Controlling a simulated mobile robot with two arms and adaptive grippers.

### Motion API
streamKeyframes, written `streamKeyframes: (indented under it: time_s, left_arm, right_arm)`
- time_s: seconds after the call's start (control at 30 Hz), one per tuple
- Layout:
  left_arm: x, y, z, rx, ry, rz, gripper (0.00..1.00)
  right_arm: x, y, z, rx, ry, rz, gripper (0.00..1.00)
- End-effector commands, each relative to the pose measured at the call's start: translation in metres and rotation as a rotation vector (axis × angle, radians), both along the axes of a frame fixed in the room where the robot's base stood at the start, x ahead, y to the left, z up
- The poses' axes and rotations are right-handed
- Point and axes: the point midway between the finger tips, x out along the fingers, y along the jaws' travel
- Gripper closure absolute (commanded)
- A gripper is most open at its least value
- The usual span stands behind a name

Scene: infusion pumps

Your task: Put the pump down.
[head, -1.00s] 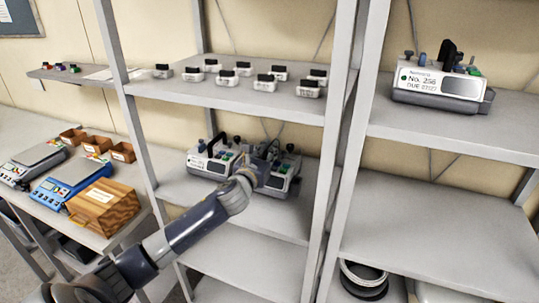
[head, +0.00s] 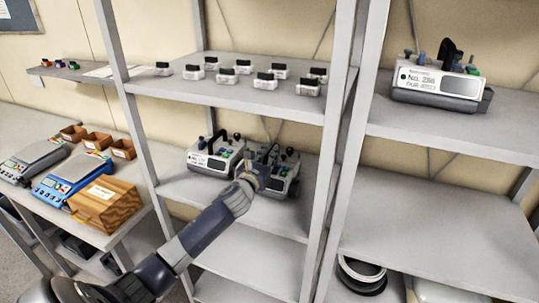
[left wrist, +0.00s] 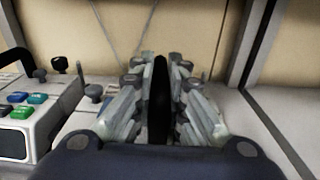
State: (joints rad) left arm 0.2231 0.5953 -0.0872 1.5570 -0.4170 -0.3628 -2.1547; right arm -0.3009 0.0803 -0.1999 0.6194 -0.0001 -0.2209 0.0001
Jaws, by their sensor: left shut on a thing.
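My left gripper (head: 254,174) is shut on the black handle (left wrist: 160,98) of a white and grey pump (head: 286,180). In the left wrist view, its fingers (left wrist: 160,105) close on the handle from both sides. The held pump is upright at the middle shelf level (head: 232,205), partly hidden by my gripper. I cannot tell whether its base touches the shelf. A second pump (head: 208,161) stands just left of it on that shelf and also shows at the left of the left wrist view (left wrist: 30,118). My right gripper is not in view.
Several small white boxes (head: 265,82) sit on the shelf above. A pump labelled No. 256 (head: 438,82) stands on the right rack's upper shelf. Uprights (head: 325,160) flank the held pump's bay.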

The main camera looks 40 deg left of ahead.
Motion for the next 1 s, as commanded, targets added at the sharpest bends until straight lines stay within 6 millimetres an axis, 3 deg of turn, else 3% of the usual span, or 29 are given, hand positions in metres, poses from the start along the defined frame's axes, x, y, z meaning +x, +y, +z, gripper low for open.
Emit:
streamKeyframes:
  time_s: [0.03, 0.1, 0.77, 1.0]
  left_arm:
    - [0.0, 0.0, 0.0, 0.001, 0.0, 0.0, 0.83]
    - [0.0, 0.0, 0.0, 0.001, 0.0, 0.0, 0.68]
    - [-0.001, 0.0, 0.001, 0.001, -0.001, -0.001, 0.68]
    - [-0.022, -0.005, -0.001, 0.003, 0.002, -0.001, 0.68]
  right_arm:
    - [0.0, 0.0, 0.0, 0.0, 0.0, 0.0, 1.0]
    - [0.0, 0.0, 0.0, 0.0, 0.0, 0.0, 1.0]
    - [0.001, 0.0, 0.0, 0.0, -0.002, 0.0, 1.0]
    - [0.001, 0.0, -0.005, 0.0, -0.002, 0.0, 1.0]
